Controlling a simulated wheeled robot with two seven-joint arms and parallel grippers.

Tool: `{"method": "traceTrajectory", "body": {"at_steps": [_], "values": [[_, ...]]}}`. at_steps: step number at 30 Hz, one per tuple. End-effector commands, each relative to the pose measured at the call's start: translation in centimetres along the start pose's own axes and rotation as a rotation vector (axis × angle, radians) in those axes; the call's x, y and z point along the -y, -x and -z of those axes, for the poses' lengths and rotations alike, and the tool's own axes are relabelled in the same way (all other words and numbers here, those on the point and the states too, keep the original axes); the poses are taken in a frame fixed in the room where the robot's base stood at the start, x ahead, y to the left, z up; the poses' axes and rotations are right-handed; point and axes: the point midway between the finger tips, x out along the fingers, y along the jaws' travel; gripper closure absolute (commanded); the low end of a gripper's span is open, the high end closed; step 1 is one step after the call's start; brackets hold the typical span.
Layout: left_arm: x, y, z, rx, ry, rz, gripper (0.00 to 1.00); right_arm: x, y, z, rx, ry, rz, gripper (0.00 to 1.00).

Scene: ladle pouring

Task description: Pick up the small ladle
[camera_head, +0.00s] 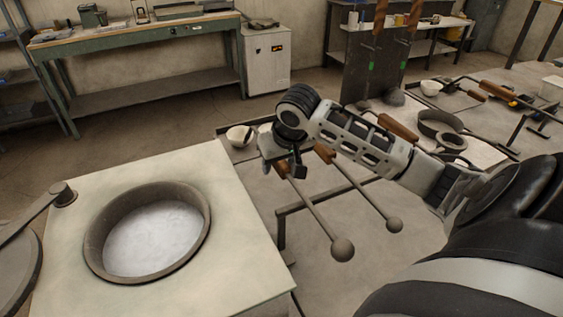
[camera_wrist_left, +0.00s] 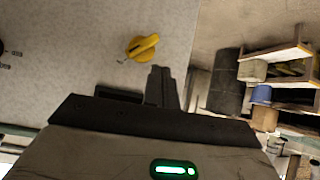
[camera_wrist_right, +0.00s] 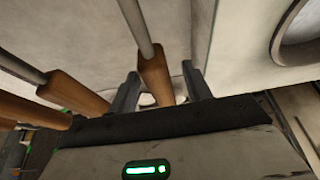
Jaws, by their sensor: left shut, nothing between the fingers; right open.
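Two ladles with wooden handles and round grey bowls lie side by side in the head view: one on the left (camera_head: 343,249) and one on the right with a smaller-looking bowl (camera_head: 393,225). My right gripper (camera_head: 290,168) is open over the handle end of the left one. In the right wrist view a wooden handle (camera_wrist_right: 153,75) lies between the open fingers, and I cannot tell whether they touch it. More wooden handles (camera_wrist_right: 75,91) lie to the left there. My left gripper (camera_wrist_left: 160,85) is shut and empty, and shows only in its wrist view.
A pale block (camera_head: 235,245) with a round basin (camera_head: 150,230) stands at the left. A white bowl (camera_head: 239,136) is just beyond my right gripper. A dark metal frame (camera_head: 282,228) borders the ladles. A yellow knob (camera_wrist_left: 143,47) shows in the left wrist view.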

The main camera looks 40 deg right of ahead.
Motion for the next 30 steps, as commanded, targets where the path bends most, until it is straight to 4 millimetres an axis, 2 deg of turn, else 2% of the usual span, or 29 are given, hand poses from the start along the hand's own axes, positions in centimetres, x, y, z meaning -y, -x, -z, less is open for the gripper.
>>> {"method": "traceTrajectory", "body": {"at_steps": [3,6,14,19,30], "values": [[0.0,0.1,0.3,-0.003,-0.001,0.0,1.0,-0.2,-1.8,-0.1,0.003,-0.001,0.0,0.51],[0.0,0.2,0.3,-0.004,-0.001,0.0,1.0,-0.2,-2.6,-0.1,0.001,-0.001,-0.001,0.51],[0.1,0.1,0.0,0.0,-0.001,0.001,1.0,-0.2,-2.9,-0.1,0.0,0.0,-0.001,0.51],[0.1,0.1,0.0,0.001,-0.001,0.002,1.0,-0.2,-2.9,-0.1,0.0,0.0,-0.001,0.98],[0.2,0.2,-0.1,0.005,-0.001,0.004,1.0,-0.2,-2.5,0.2,-0.008,-0.001,0.0,1.0]]}}
